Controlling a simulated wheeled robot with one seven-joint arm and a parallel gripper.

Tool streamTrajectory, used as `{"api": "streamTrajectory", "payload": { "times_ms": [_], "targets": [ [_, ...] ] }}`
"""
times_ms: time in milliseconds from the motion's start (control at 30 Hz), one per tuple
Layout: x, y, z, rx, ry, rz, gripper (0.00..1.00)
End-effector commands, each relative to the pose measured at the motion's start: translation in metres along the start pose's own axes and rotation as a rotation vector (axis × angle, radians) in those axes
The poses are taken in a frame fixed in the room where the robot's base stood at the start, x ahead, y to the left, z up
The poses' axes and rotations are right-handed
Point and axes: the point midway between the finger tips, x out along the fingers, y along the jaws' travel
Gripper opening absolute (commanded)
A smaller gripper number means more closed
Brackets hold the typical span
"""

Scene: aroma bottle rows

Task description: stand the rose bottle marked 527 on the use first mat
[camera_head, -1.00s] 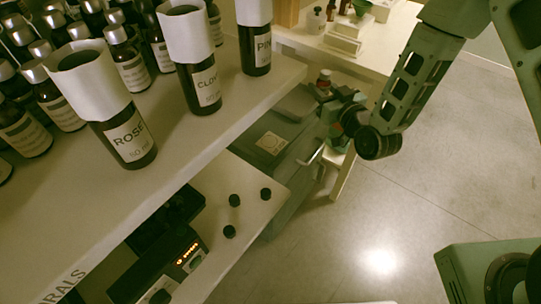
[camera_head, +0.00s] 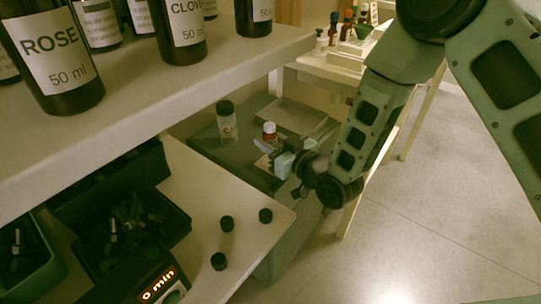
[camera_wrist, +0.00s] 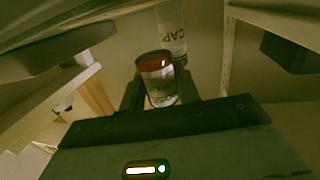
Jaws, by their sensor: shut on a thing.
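My gripper (camera_head: 274,150) is shut on a small bottle with a red-brown cap (camera_head: 269,131), low over the grey cabinet top. In the wrist view the bottle (camera_wrist: 160,90) is upright between the fingers (camera_wrist: 158,98), its pale label only partly readable; I cannot make out a number. A beige square mat (camera_head: 263,163) lies on the cabinet top, mostly hidden by my gripper; its marking cannot be read now. I cannot tell whether the bottle touches it. A large ROSE bottle (camera_head: 50,55) stands on the upper shelf.
A taller bottle labelled CA... (camera_head: 226,122) stands close behind the held one, also in the wrist view (camera_wrist: 170,32). A shallow tray (camera_head: 290,115) is at the back. The overhanging shelf (camera_head: 150,85) is to the left. Several black caps (camera_head: 227,223) lie on the lower board.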

Motion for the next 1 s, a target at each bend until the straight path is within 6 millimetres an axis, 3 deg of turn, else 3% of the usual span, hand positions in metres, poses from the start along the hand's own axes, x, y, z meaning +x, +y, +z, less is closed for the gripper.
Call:
{"api": "streamTrajectory", "payload": {
  "times_ms": [300, 667, 700, 767, 1000],
  "targets": [
    [0.002, 0.0, 0.037, -0.001, -0.001, 0.0, 0.05],
    [0.002, 0.0, 0.041, -0.001, 0.001, 0.001, 0.05],
    [0.002, 0.0, 0.041, -0.001, 0.001, 0.001, 0.35],
    [0.002, 0.0, 0.04, -0.001, 0.0, 0.001, 0.52],
    [0.002, 0.0, 0.04, -0.001, 0.0, 0.001, 0.54]
  ]
}}
